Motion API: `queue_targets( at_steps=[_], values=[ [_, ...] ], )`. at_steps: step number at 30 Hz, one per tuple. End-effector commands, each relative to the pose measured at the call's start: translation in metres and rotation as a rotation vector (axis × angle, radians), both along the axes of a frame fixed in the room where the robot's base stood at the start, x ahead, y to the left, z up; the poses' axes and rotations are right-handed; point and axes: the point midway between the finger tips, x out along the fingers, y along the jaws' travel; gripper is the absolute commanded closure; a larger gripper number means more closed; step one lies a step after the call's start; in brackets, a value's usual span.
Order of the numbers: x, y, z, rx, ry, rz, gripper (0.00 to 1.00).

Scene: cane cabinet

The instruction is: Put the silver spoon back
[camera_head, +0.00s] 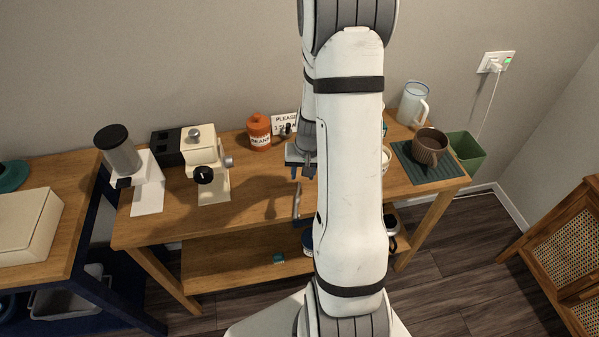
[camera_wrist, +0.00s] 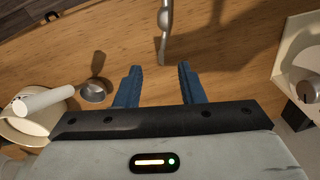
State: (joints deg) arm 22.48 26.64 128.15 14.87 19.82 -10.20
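A slim silver piece that looks like the spoon (camera_wrist: 166,30) lies on the wooden table in the wrist view. Its near end is just beyond the gap between my fingertips, and its far end leaves the top of the frame. In the head view it shows as a thin silver strip (camera_head: 297,204) near the table's front edge. My gripper (camera_wrist: 158,72) has its two blue fingers apart, with nothing between them. In the head view my gripper (camera_head: 304,174) is above the table, partly hidden by my arm.
A cream coffee machine (camera_head: 208,165) and a grinder (camera_head: 128,155) stand to the left. An orange canister (camera_head: 259,132) is at the back. In the wrist view, a cream bowl (camera_wrist: 20,130) and a small metal tool (camera_wrist: 95,90) are at left. A brown mug (camera_head: 430,147) stands on a green mat (camera_head: 420,176).

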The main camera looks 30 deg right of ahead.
Motion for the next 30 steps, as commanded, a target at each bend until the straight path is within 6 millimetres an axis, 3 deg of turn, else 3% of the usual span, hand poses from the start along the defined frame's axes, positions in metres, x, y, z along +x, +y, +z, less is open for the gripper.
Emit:
queue_targets(
  at_steps=[8, 21, 30],
  values=[
    [0.000, -0.001, 0.013, -0.001, -0.004, 0.001, 0.64],
    [-0.012, -0.005, 0.093, -0.002, -0.004, -0.002, 0.64],
    [-0.017, -0.002, 0.125, -0.003, -0.005, 0.007, 0.64]
  ],
)
